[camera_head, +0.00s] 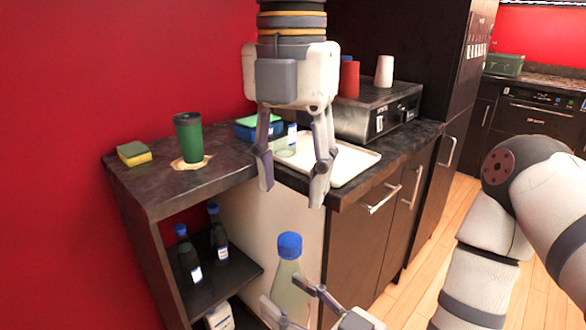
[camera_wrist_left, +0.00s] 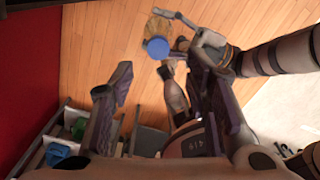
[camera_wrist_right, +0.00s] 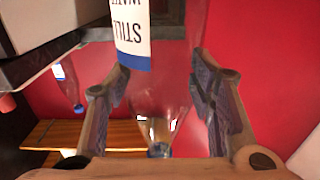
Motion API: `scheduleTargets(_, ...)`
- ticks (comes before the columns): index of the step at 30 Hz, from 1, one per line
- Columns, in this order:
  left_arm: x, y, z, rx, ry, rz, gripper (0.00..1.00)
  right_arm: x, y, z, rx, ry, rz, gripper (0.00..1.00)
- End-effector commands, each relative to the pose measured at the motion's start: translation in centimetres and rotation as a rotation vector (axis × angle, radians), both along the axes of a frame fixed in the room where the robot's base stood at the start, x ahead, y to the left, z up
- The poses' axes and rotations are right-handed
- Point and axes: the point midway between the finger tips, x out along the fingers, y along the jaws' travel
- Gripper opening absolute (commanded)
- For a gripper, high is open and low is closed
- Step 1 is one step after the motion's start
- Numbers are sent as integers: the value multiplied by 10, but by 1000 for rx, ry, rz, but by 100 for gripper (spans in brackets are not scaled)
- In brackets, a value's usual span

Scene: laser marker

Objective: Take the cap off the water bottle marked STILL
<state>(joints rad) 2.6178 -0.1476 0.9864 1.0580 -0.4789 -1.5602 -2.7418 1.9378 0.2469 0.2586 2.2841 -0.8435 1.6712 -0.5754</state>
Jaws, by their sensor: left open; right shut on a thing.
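A clear bottle (camera_head: 287,278) with a blue cap (camera_head: 289,245) stands roughly upright in the air before the counter. My right gripper (camera_head: 292,298) is shut around its body. In the right wrist view the bottle (camera_wrist_right: 165,80) lies between the fingers (camera_wrist_right: 160,92), and its white label (camera_wrist_right: 130,35) reads STILL, inverted. My left gripper (camera_head: 292,188) is open and empty, pointing down above the cap, apart from it. In the left wrist view the blue cap (camera_wrist_left: 157,48) shows beyond the open left fingers (camera_wrist_left: 165,88). The bottle's lower end is hidden in the head view.
A green cup (camera_head: 188,137), a sponge (camera_head: 134,153), a blue container (camera_head: 245,130) and a tray (camera_head: 350,162) are on the counter. A machine (camera_head: 362,112) with red and white cups stands behind. Dark bottles (camera_head: 189,258) stand on the shelf. Open floor lies to the right.

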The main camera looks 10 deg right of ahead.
Motion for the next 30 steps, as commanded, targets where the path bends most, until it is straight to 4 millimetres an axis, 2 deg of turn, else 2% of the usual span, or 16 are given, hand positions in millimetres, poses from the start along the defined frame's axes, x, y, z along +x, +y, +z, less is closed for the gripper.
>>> scheduleTargets(2, 0, -1, -7, 5, -9, -8, 44, 0, 0, 0, 2, -1, 0, 0)
scheduleTargets(9, 0, -1, -55, 4, -5, -6, 44, 0, 0, 0, 1, -2, 0, 0)
scheduleTargets(12, 0, -1, -69, 3, -6, -5, 44, 0, 0, 0, 1, -2, 0, 0)
scheduleTargets(16, 0, -1, -77, 3, -7, -5, 44, 0, 0, 1, 1, -2, 0, 0)
scheduleTargets(23, 0, -1, -78, 1, -8, -3, 44, 0, 0, 1, 2, -2, 0, 0)
scheduleTargets(28, 0, -1, -78, 1, -6, -3, 5, 0, 0, 1, 2, -2, 0, 0)
scheduleTargets(29, 0, -2, -78, 1, -6, -3, 0, 0, 0, 1, 2, -2, 0, 0)
scheduleTargets(30, 0, -2, -78, 0, -6, -3, 0, 0, 0, 1, 1, -2, 0, 0)
